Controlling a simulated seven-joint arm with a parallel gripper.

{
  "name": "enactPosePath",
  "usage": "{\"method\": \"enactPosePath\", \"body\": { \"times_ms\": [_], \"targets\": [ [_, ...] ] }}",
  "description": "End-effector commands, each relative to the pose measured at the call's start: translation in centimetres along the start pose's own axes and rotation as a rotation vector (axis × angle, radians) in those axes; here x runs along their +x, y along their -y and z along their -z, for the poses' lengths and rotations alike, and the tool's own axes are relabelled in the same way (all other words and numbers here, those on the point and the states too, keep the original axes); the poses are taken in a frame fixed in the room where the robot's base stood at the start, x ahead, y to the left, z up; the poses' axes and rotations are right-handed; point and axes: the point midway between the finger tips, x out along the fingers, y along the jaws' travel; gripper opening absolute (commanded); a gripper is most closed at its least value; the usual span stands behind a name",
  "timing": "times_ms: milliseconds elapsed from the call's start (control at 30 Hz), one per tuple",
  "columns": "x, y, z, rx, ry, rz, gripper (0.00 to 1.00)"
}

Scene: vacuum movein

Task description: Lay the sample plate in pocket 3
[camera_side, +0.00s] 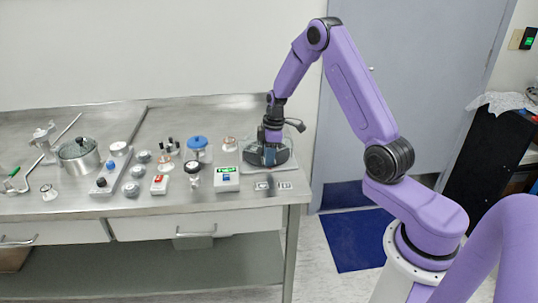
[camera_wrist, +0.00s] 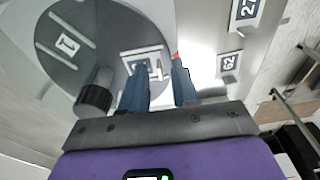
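My gripper (camera_wrist: 163,66) is low over a dark round disc (camera_wrist: 62,20), with its two blue fingers apart and a visible gap between them. I see nothing clearly held in that gap. A pocket with light rails and a square label (camera_wrist: 140,62) lies on the disc just beyond the fingertips; its label is too small to read surely. Another railed pocket (camera_wrist: 67,44) is on the left of the disc. I cannot pick out the sample plate. In the side view my gripper (camera_side: 271,143) reaches down into a dark, clear-walled chamber (camera_side: 280,155) at the bench's right end.
A dark ribbed knob (camera_wrist: 95,92) stands close left of the fingers. Printed tags (camera_wrist: 230,63) lie to the right. On the bench are a box with a green display (camera_side: 227,179), a blue-topped container (camera_side: 197,145) and a lidded metal pot (camera_side: 77,155).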

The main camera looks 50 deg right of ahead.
Motion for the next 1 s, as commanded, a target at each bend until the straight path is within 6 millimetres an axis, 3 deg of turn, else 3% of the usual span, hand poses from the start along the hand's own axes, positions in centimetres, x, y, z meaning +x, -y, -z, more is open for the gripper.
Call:
{"method": "enactPosePath", "body": {
  "times_ms": [267,700,1000],
  "targets": [
    [-0.8,0.0,0.1,0.0,-0.001,-0.002,0.3],
    [-8.8,-0.1,0.1,0.001,-0.002,-0.006,0.3],
    [-12.1,0.0,0.1,0.0,-0.001,-0.001,0.3]
  ]
}}
